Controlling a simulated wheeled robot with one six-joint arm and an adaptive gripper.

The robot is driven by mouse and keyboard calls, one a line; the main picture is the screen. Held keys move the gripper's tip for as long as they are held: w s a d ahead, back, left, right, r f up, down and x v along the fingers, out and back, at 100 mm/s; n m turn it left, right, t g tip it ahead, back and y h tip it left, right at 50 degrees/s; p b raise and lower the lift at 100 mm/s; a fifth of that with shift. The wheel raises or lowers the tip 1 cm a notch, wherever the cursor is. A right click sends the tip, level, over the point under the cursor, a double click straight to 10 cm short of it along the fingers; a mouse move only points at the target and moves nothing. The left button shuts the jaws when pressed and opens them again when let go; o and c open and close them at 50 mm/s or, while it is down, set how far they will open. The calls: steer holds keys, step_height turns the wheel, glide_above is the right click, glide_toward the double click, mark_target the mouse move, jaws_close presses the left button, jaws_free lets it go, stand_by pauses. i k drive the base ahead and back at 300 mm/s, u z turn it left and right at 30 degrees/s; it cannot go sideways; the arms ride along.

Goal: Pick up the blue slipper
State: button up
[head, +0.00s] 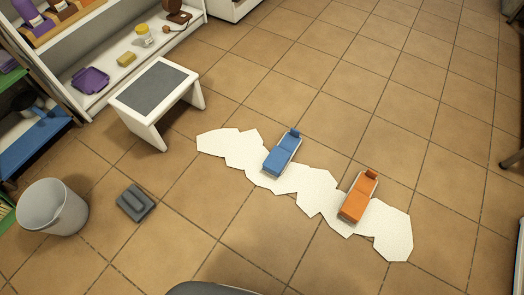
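The blue slipper (281,156) lies on a white mat (231,145) made of joined hexagon shapes on the tiled floor. It is a long flat blue piece with a pale edge and a raised blue part at its far end. An orange slipper (356,200) of like shape lies on the same mat, nearer and to the right, apart from the blue one. My gripper is not in view.
A low white table (188,78) with a dark top stands behind left, before a white shelf unit (68,47). A pale bin (52,208) and a grey object (135,202) stand at left. Open brown floor (385,95) surrounds the mat.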

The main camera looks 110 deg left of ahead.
mark_target(277, 162)
steer(key=z, duration=0.35)
steer(key=k, duration=1.2)
steer(key=u, duration=1.85)
